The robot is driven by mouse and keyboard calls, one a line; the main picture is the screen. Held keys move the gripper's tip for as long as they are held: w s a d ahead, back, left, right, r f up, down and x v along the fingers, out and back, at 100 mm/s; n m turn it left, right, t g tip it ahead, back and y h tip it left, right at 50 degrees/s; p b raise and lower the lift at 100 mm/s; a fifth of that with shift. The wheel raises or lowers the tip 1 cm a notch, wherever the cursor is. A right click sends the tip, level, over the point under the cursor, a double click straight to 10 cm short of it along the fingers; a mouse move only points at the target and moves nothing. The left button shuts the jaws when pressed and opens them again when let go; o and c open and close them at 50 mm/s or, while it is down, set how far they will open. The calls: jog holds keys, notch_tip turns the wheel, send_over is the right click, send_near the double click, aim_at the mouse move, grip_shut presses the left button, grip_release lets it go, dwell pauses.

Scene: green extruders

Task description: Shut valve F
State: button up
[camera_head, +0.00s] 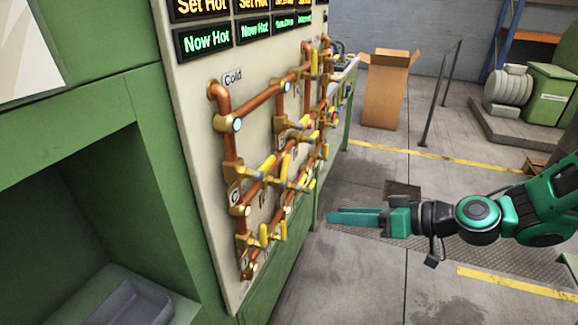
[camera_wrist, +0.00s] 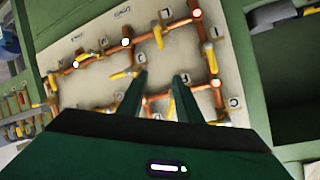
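A pale valve panel (camera_head: 203,78) carries copper pipes with several yellow-handled valves (camera_head: 283,168). It also shows, rotated, in the wrist view (camera_wrist: 92,48). Small letter tags sit by the valves; a tag that looks like C (camera_head: 234,194) is at the lower left of the panel. I cannot tell for sure which valve is F. My gripper (camera_head: 330,217) is to the right of the panel in the head view, apart from it. In the wrist view the two fingers of my gripper (camera_wrist: 160,74) are apart, with nothing held between them, pointing towards the panel.
Lit displays (camera_head: 207,39) top the panel. A green cabinet with an open recess (camera_head: 75,190) is at the left. A cardboard box (camera_head: 385,95), a metal rail (camera_head: 440,95) and a green machine (camera_head: 548,95) stand behind. The floor between panel and arm is clear.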

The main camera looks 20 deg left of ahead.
aim_at(286, 166)
jog(key=w+a+r+m+t+y, duration=0.1)
jog(key=w+a+r+t+y, duration=0.1)
jog(key=a+r+y, duration=0.35)
jog(key=shift+h, duration=0.65)
jog(key=x, duration=0.3)
jog(key=r+x, duration=0.1)
jog(key=x, duration=0.6)
jog(key=shift+w+a+r, duration=0.1)
jog(key=shift+a+r, duration=0.2)
jog(key=shift+r, duration=0.1)
